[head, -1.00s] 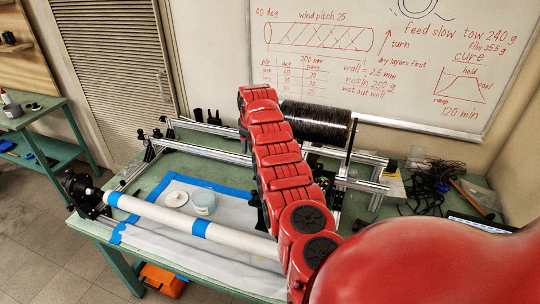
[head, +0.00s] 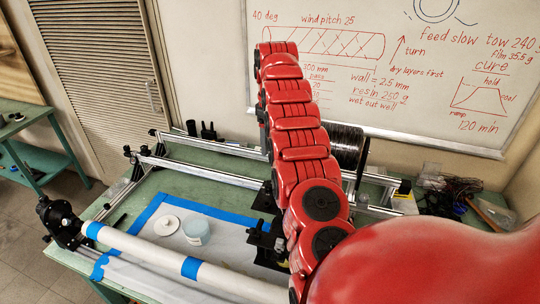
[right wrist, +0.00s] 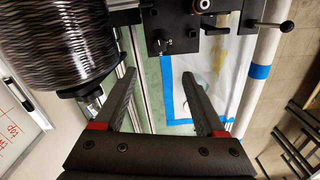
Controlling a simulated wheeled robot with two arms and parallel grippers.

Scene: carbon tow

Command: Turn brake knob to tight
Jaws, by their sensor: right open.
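The black tow spool (head: 346,143) stands behind my right arm in the head view, partly hidden by it. In the right wrist view the glossy spool (right wrist: 58,40) fills the upper left. A small dark knob-like piece with a metal part (right wrist: 92,97) sits at the spool's near end, probably the brake knob; its setting cannot be read. My right gripper (right wrist: 158,78) is open and empty, its left finger close beside that piece and apparently not holding it. In the head view my arm hides the right gripper. My left gripper is not in view.
Metal rails (head: 205,173) run along the green table. A white tube (head: 150,250) with blue tape lies along the front. A cup (head: 196,231) and a lid (head: 167,225) rest on the taped sheet. A black-ball lever (right wrist: 286,27) shows at the right wrist view's upper right.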

